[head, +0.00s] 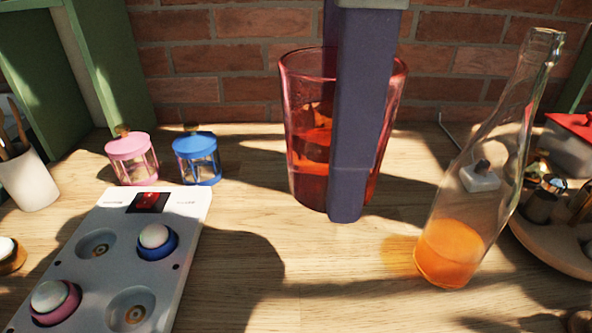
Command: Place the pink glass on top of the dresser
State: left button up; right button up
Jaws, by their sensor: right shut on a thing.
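The pink glass (303,125) is a tall, see-through tumbler with orange-red tones inside, upright at the middle of the wooden tabletop (300,270). I cannot tell whether its base touches the wood. My right gripper (346,200) comes down from the top edge. One broad purple finger shows in front of the glass and hides part of its right side; the other finger is hidden. The gripper is shut on the glass. My left gripper is not in view. I cannot clearly make out a dresser; green frames (110,60) stand at the left.
A tilted clear bottle (447,240) with orange liquid is at the right, near a round wooden tray (545,245). A white panel (195,212) with round knobs lies front left. Pink (128,147) and blue (197,147) lanterns stand behind it. A brick wall (200,55) closes the back.

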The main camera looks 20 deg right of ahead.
jog(key=shift+a+f+b, duration=0.1)
jog(key=shift+f+b, duration=0.35)
jog(key=shift+f, duration=0.35)
jog(key=b, duration=0.5)
send_near(316, 330)
notch_tip(316, 330, down, 5)
jog(key=shift+f, duration=0.1)
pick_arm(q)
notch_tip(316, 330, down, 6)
pick_arm(e)
jog(key=shift+f, duration=0.3)
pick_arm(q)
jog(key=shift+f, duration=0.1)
pick_arm(e)
jog(key=shift+f, duration=0.15)
jog(key=o, duration=1.5)
pick_arm(q)
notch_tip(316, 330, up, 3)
jog(key=p, duration=0.3)
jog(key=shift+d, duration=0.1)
pick_arm(e)
notch_tip(316, 330, up, 12)
jog(key=shift+r, duration=0.2)
